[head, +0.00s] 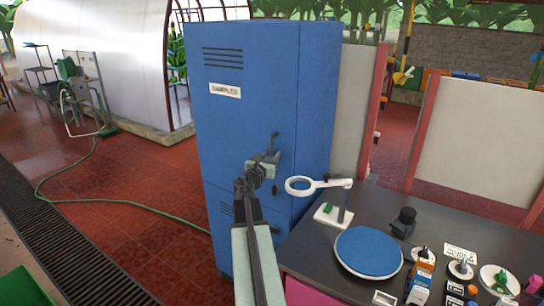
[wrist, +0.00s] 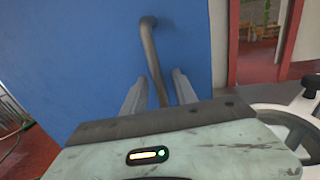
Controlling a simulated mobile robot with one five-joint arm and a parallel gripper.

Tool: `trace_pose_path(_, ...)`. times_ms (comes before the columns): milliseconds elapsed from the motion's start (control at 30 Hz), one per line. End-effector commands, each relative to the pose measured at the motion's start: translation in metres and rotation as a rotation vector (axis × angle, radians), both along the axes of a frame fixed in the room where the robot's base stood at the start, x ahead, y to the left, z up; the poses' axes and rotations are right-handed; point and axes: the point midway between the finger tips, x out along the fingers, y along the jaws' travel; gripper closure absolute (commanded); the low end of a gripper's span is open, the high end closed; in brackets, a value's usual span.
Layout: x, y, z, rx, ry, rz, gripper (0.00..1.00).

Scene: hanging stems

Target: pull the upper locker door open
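The blue locker (head: 318,100) stands upright in the head view. Its upper door (head: 230,125) has slots and a white label, and looks closed, flush with the body. A bent grey bar handle (head: 274,138) is on the door's right side. My gripper (head: 264,160) is at the handle, in front of the door. In the wrist view the handle (wrist: 152,55) runs down between the two fingers of my gripper (wrist: 159,88). The fingers are apart, with narrow gaps beside the bar, so they look open around it. The handle's lower end is hidden behind my gripper.
A dark table (head: 460,225) stands close on the right. It carries a white magnifier lamp (head: 300,186), a blue round plate (head: 368,252) and several small items. Red tiled floor (head: 130,185) is free to the left, crossed by a green hose (head: 150,206).

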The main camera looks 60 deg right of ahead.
Motion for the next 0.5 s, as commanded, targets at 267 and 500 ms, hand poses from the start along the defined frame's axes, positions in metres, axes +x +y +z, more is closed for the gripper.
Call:
trace_pose_path(267, -0.0004, -0.0006, 0.0000, 0.000, -0.001, 0.000, 0.85)
trace_pose_path(500, -0.0006, -0.0006, 0.0000, 0.000, -0.001, -0.001, 1.00)
